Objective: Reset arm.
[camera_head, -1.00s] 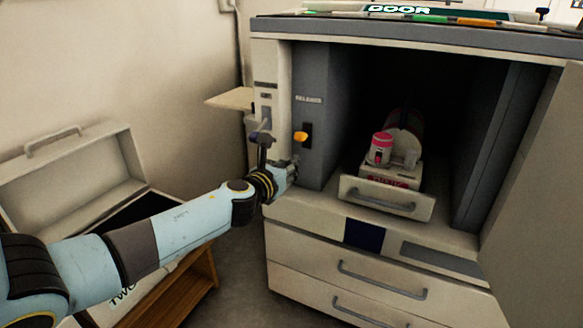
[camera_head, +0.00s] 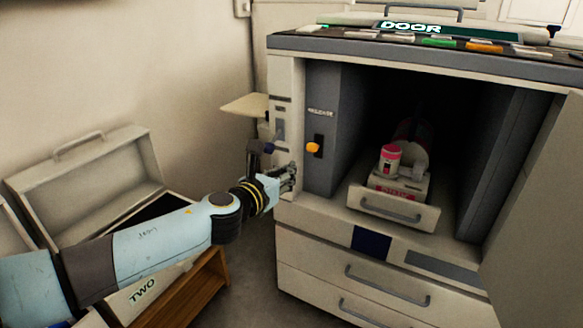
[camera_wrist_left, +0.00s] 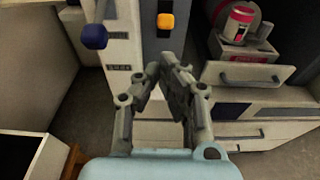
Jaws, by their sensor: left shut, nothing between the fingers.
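My left arm (camera_head: 160,240) reaches in from the left in the head view. Its gripper (camera_head: 290,176) is in front of the cabinet's left front post, below an orange knob (camera_head: 313,148). In the left wrist view the gripper (camera_wrist_left: 166,68) has its fingertips together with nothing between them. The orange knob also shows above the fingers in the wrist view (camera_wrist_left: 165,20), apart from them. My right gripper is in neither view.
The open cabinet (camera_head: 290,120) holds a pulled-out tray (camera_head: 393,208) with a pink and white canister (camera_head: 389,158). Its door (camera_head: 535,210) stands open at right. A blue knob (camera_wrist_left: 94,37) is left of the fingers. An open case (camera_head: 85,175) stands at left on a wooden stand (camera_head: 205,290).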

